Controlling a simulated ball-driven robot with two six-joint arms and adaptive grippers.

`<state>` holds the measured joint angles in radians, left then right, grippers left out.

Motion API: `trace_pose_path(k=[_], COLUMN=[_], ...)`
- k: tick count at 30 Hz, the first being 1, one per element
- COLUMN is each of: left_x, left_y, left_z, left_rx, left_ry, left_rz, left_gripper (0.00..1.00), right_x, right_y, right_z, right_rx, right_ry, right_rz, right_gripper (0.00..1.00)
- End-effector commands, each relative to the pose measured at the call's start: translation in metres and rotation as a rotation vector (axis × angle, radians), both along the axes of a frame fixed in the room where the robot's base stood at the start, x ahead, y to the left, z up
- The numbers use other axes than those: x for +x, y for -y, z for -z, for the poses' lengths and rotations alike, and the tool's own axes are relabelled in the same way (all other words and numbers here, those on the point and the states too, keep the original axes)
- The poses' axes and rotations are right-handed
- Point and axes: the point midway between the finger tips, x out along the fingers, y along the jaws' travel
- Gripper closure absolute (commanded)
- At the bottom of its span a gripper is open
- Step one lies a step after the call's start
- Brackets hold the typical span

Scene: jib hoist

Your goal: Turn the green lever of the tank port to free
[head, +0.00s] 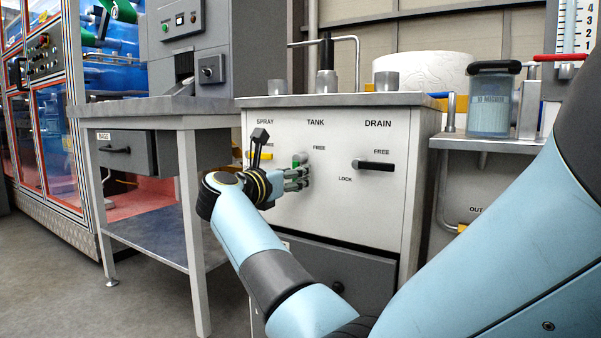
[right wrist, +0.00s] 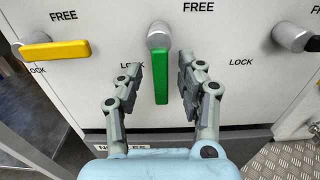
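The green lever (right wrist: 161,75) of the tank port hangs straight down from its grey round pivot (right wrist: 159,36) in the right wrist view. The word FREE is printed above it to the right, and a partly covered LOCK is at its left. My right gripper (right wrist: 160,66) is open, with one finger on each side of the lever and gaps between. In the head view my right gripper (head: 300,178) is at the white panel (head: 340,215) below the TANK label, and only a bit of the green lever (head: 299,160) shows. My left gripper is not in view.
A yellow spray lever (right wrist: 55,50) lies sideways to the left. A black drain lever (head: 374,166) points sideways to the right. A dark drawer (head: 340,275) is below the panel. A bench (head: 150,107) stands at left, and a lidded clear jar (head: 490,105) at right.

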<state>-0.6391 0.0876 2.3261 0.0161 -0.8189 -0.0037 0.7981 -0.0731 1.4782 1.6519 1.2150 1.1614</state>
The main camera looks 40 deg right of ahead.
Motion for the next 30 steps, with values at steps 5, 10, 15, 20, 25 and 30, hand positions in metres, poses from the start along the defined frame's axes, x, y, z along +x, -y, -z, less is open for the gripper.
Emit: trace_pose_path(k=[5, 10, 15, 20, 25, 30], left_x=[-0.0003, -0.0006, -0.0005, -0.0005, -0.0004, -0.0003], left_y=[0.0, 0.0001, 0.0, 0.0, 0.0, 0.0], left_z=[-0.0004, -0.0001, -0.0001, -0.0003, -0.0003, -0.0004], left_rx=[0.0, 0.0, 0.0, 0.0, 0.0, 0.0], left_ry=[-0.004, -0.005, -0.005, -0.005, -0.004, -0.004], left_rz=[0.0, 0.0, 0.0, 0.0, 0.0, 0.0], left_gripper=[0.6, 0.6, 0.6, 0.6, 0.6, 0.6], right_x=[0.0009, 0.0011, 0.0011, 0.0011, 0.001, 0.0011], right_y=[0.0061, 0.0066, 0.0065, 0.0065, 0.0064, 0.0063], right_z=[0.0, 0.0003, 0.0003, 0.0004, 0.0004, 0.0004], right_rx=[-0.001, -0.001, -0.001, -0.001, -0.001, 0.0], right_ry=[-0.001, -0.001, -0.001, -0.001, -0.001, -0.001], right_rz=[0.0, 0.0, 0.0, 0.0, 0.0, 0.0], right_gripper=[0.62, 0.62, 0.71, 0.92, 1.0, 1.0])
